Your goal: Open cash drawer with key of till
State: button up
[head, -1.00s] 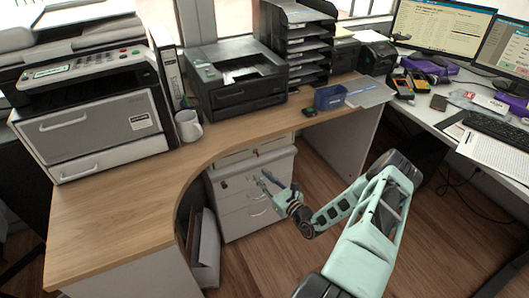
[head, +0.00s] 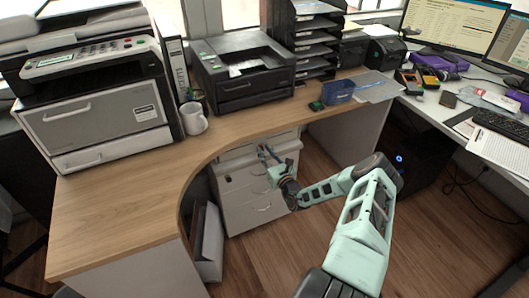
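A shallow pale drawer (head: 284,140) sits under the curved wooden desk, just above a white drawer cabinet (head: 247,216). My gripper (head: 265,151) is in front of the drawer's lower front edge, near the top of the cabinet. Its two thin fingers look apart, with nothing visible held between them. I cannot tell whether they touch the drawer front. The key is not visible now; my gripper covers part of the drawer front where it may be.
The desk (head: 120,205) overhangs the cabinet, with a printer (head: 245,85), a white mug (head: 193,118) and a blue box (head: 338,91) on it. Pale panels (head: 209,243) lean left of the cabinet. The floor (head: 285,250) in front is clear.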

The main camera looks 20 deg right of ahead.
jog(key=shift+w, duration=0.15)
jog(key=shift+c, duration=0.6)
grip_shut()
jog(key=shift+m, duration=0.3)
jog(key=m+b, duration=0.2)
jog(key=m, duration=0.8)
jog(key=shift+m, duration=0.3)
